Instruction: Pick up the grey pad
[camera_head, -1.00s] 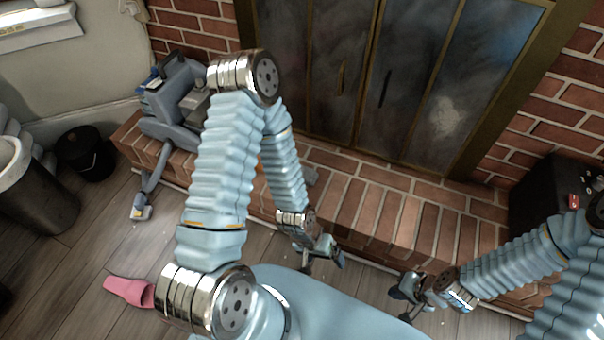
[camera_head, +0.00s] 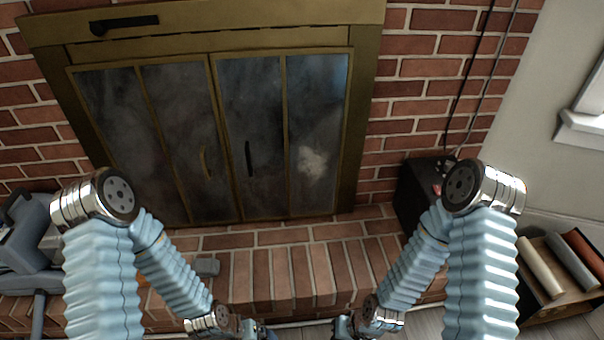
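A small flat grey thing, which looks like the grey pad (camera_head: 207,267), lies on the brick hearth below the fireplace doors. It is just right of my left forearm, which partly borders it. My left gripper (camera_head: 258,330) is at the bottom edge of the view, below and to the right of the pad and apart from it. My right gripper (camera_head: 344,326) is at the bottom edge too, farther right. Both grippers are small and partly cut off, so I cannot tell whether their fingers are apart. I see nothing held in either.
The brick hearth (camera_head: 285,275) runs across in front of the closed fireplace doors (camera_head: 228,140). A grey machine (camera_head: 28,235) stands at the left end. A black box (camera_head: 418,190) stands on the right. A crate with rolled items (camera_head: 560,295) is at the lower right.

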